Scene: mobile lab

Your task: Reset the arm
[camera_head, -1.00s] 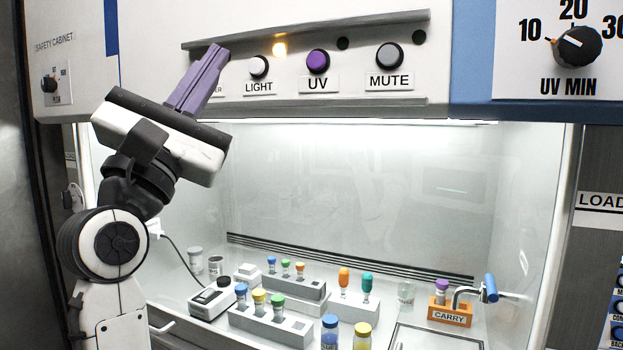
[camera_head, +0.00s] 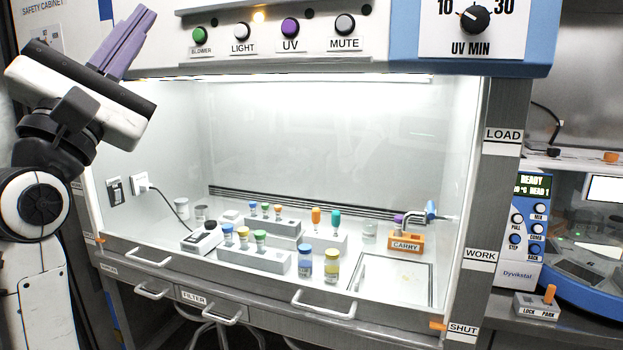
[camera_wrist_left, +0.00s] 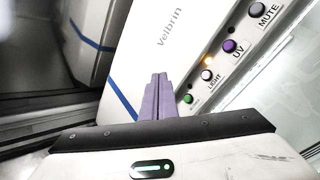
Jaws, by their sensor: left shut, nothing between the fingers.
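My left arm comes in at the left of the head view. Its gripper (camera_head: 132,40) points up and to the right with its purple fingers together and nothing between them. The fingers stand in front of the cabinet's upper left panel, left of the green BLOWER button (camera_head: 200,35). In the left wrist view the closed fingers (camera_wrist_left: 157,97) show against the white cabinet front, with the button row to their right. I cannot tell whether they touch the panel. My right gripper is not in view.
The safety cabinet's lit bay holds vial racks (camera_head: 255,258), loose vials and an orange CARRY holder (camera_head: 405,243). Drawer handles (camera_head: 323,306) stick out below its front edge. A blue and white device (camera_head: 527,225) stands on the right bench. A LOCK/PARK switch box (camera_head: 537,305) is beside it.

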